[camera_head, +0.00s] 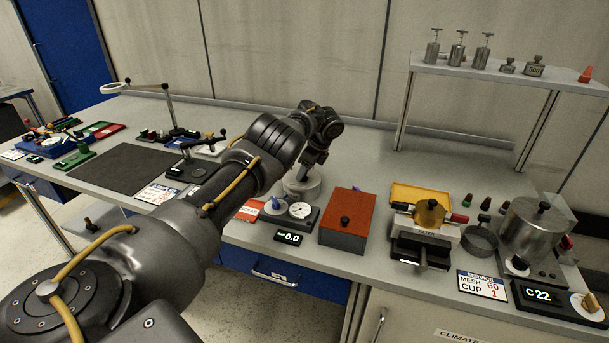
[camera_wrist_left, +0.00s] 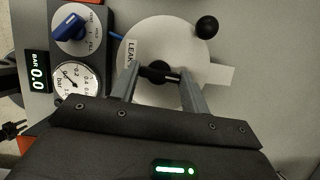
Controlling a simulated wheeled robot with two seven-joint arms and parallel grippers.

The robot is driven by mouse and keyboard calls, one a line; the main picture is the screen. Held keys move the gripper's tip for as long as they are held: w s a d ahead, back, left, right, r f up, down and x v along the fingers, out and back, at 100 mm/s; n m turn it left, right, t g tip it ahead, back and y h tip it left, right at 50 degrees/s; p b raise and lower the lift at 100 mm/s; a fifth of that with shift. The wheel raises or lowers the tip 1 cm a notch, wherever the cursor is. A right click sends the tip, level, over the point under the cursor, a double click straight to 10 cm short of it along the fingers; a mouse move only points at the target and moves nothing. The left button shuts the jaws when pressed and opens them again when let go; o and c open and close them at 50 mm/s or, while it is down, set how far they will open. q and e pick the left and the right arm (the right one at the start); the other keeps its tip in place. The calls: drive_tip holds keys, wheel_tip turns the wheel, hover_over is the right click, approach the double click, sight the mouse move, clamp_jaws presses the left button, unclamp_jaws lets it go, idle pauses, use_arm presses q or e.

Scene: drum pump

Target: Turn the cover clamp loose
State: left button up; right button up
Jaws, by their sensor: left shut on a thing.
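The leak-test pot is a pale round vessel (camera_head: 301,187) with a flat pale lid (camera_wrist_left: 135,38) beside the gauge box. A black clamp knob (camera_wrist_left: 153,69) sits at the middle of the lid. My left gripper (camera_head: 312,166) points down over the vessel. In the left wrist view its two fingers (camera_wrist_left: 160,78) stand either side of the black knob and are shut on it. The fingers partly hide the knob, so its angle is hard to tell. A black ball (camera_wrist_left: 207,27) shows at the lid's upper right edge. My right gripper is not in view.
Left of the vessel, the gauge box carries a blue knob (camera_wrist_left: 71,27) and a dial (camera_wrist_left: 75,82), with a 0.0 display (camera_head: 288,237) in front. An orange-red box (camera_head: 345,222) stands close on the right. Beyond it are a yellow-topped device (camera_head: 430,213) and a steel pot (camera_head: 532,230).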

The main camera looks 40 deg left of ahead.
use_arm(q)
drive_tip(key=shift+n, duration=0.5)
drive_tip(key=o, duration=1)
drive_tip(key=shift+a, duration=0.1)
drive_tip(key=shift+w+d+r+b, duration=0.15)
drive_tip(key=shift+d+r+b, duration=0.15)
drive_tip(key=shift+r, duration=0.25)
drive_tip(key=b+v, duration=0.1)
drive_tip(key=v, duration=0.8)
drive_tip(key=shift+w+d+r, duration=0.1)
drive_tip(key=shift+r, duration=0.2)
